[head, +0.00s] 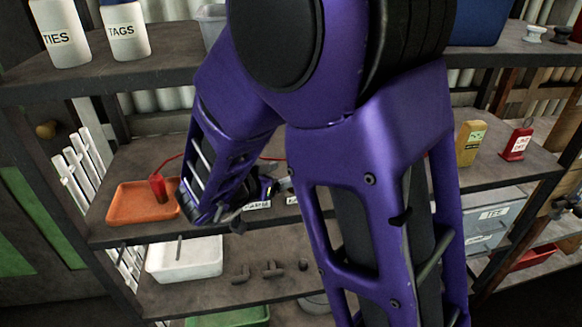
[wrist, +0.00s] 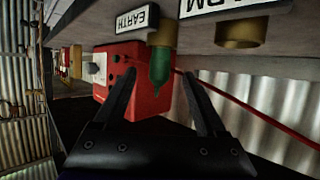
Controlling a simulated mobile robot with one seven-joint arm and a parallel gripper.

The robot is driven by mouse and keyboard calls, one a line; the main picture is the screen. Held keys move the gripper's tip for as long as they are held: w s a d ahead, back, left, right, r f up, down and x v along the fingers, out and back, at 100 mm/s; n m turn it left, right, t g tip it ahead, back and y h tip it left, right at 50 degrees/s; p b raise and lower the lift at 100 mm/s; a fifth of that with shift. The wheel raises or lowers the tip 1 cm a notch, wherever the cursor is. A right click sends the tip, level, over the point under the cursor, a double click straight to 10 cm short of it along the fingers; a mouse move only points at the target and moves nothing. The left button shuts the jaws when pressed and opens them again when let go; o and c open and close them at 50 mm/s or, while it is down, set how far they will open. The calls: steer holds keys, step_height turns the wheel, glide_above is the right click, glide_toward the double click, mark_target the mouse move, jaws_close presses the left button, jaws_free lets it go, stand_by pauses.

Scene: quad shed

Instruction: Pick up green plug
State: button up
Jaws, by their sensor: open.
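The green plug (wrist: 160,70) shows in the wrist view, at a brass socket (wrist: 163,33) beside a label reading EARTH (wrist: 136,19). The picture there is upside down. My gripper (wrist: 159,77) is open, with one finger on each side of the plug in the picture. I cannot tell whether either finger touches it, and nothing looks gripped. In the head view my gripper (head: 268,187) is at the middle shelf, partly hidden by my arm. The green plug cannot be made out in the head view.
A red box (wrist: 125,72) lies behind the plug. A second brass socket (wrist: 242,33) and a red cable (wrist: 250,108) are close by. An orange tray (head: 127,207) with a red plug-like piece (head: 158,187) sits left on the shelf. A white tray (head: 190,268) stands below.

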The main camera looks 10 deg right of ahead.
steer(key=shift+r+b+x, duration=0.2)
steer(key=shift+b+x, duration=0.15)
steer(key=shift+x, duration=1)
steer(key=shift+r+b+x, duration=0.2)
steer(key=shift+b+x, duration=0.15)
steer(key=shift+x, duration=1)
steer(key=shift+w+d, duration=0.1)
jaws_close()
